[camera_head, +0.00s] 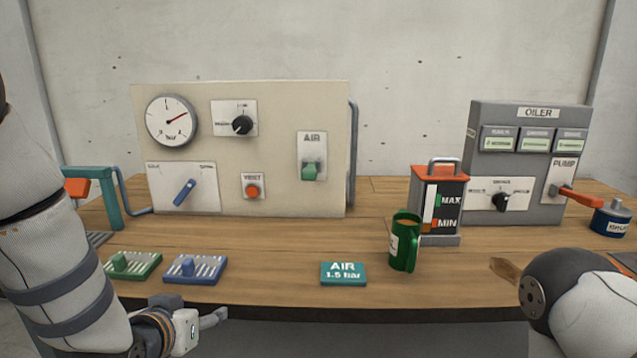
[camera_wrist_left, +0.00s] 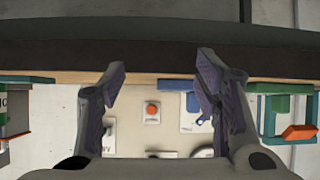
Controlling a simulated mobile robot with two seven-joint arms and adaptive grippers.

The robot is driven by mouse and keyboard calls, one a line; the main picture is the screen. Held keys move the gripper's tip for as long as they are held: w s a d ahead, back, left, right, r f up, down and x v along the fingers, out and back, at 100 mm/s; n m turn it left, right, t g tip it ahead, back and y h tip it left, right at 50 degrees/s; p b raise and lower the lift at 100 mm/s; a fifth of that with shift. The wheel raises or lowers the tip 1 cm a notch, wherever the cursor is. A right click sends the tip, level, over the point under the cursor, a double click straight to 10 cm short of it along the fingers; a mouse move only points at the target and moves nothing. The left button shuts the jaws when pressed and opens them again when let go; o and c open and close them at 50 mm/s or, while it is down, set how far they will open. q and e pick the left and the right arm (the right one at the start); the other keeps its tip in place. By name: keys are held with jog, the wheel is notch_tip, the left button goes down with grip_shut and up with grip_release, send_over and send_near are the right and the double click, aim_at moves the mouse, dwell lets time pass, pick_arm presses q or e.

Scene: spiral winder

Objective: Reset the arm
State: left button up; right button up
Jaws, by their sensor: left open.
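My left arm comes in from the left in the head view, and its gripper (camera_head: 214,317) is low, in front of the table's front edge. In the left wrist view the gripper (camera_wrist_left: 162,72) has its two fingers wide apart with nothing between them. Beyond the fingers that view shows the table edge and, upside down, the beige panel with its orange button (camera_wrist_left: 152,109).
On the wooden table (camera_head: 290,270) stand the beige air panel (camera_head: 270,130), grey oiler (camera_head: 520,150), red-and-black level can (camera_head: 440,200) and green mug (camera_head: 404,242). Near the front lie an AIR 1.5 bar plate (camera_head: 343,274), a green slider (camera_head: 133,265) and a blue slider (camera_head: 195,269).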

pick_arm(q)
jog(key=s+f+g, duration=0.4)
jog(key=s+f, duration=0.9)
jog(key=s+f+g, duration=0.4)
jog(key=s, duration=0.9)
jog(key=s+a+f+g, duration=0.1)
jog(key=s+f+g, duration=0.3)
jog(key=s, duration=0.9)
jog(key=shift+s+a+f+g, duration=0.3)
jog(key=shift+s+f, duration=0.05)
jog(key=shift+f, duration=0.2)
